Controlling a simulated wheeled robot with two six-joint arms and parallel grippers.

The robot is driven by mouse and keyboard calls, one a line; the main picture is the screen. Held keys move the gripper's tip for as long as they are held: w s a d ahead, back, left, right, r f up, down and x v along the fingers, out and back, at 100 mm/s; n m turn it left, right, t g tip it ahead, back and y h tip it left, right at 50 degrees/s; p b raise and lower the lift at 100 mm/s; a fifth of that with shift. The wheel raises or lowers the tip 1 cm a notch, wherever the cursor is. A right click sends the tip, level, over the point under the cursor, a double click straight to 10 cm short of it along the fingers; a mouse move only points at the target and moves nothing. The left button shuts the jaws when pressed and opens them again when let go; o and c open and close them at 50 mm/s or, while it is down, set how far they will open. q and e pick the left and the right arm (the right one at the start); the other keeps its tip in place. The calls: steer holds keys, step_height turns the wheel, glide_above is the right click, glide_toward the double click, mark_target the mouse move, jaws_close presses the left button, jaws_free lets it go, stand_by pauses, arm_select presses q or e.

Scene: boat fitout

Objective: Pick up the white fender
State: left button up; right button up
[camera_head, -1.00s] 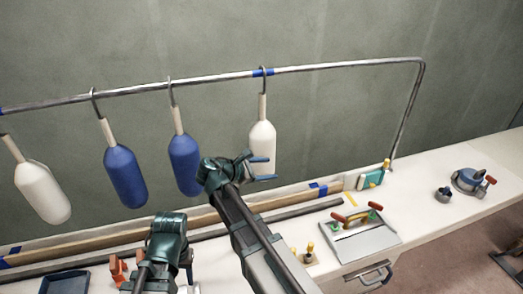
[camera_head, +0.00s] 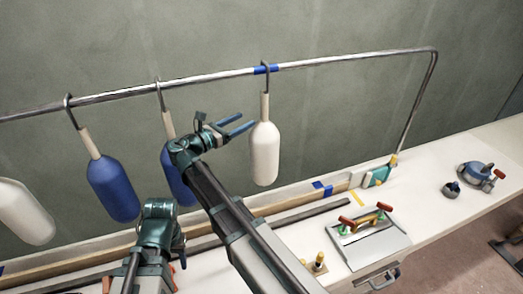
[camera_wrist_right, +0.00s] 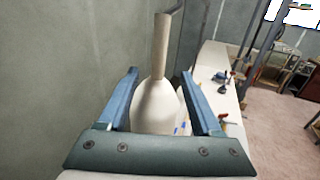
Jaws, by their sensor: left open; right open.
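The white fender (camera_head: 264,155) hangs upright from a hook on the metal rail, below a blue tape mark. My right gripper (camera_head: 247,125) is open, with its two blue fingers just left of the fender's top and neck. In the right wrist view, the white fender (camera_wrist_right: 157,105) and its tan neck show between the two open fingers (camera_wrist_right: 161,74). I cannot tell how deep it sits between them; nothing is gripped. My left gripper (camera_head: 160,212) is low over the bench, its fingers mostly hidden. A second white fender (camera_head: 24,212) hangs at the far left.
Two blue fenders (camera_head: 113,188) hang left of my right arm, one partly hidden by it. The metal rail (camera_head: 350,60) runs above and bends down at right. A tool tray (camera_head: 368,243) and a blue clamp-like item (camera_head: 475,174) lie on the bench.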

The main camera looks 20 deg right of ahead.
mark_target(263, 111)
steer(key=x, duration=0.8)
steer(key=shift+w+d, duration=0.1)
steer(key=shift+d, duration=0.2)
steer(key=shift+d, duration=0.1)
steer(key=x, duration=0.5)
steer(key=shift+w+f, duration=0.15)
steer(key=shift+f, duration=0.05)
jaws_close()
stand_by(0.9)
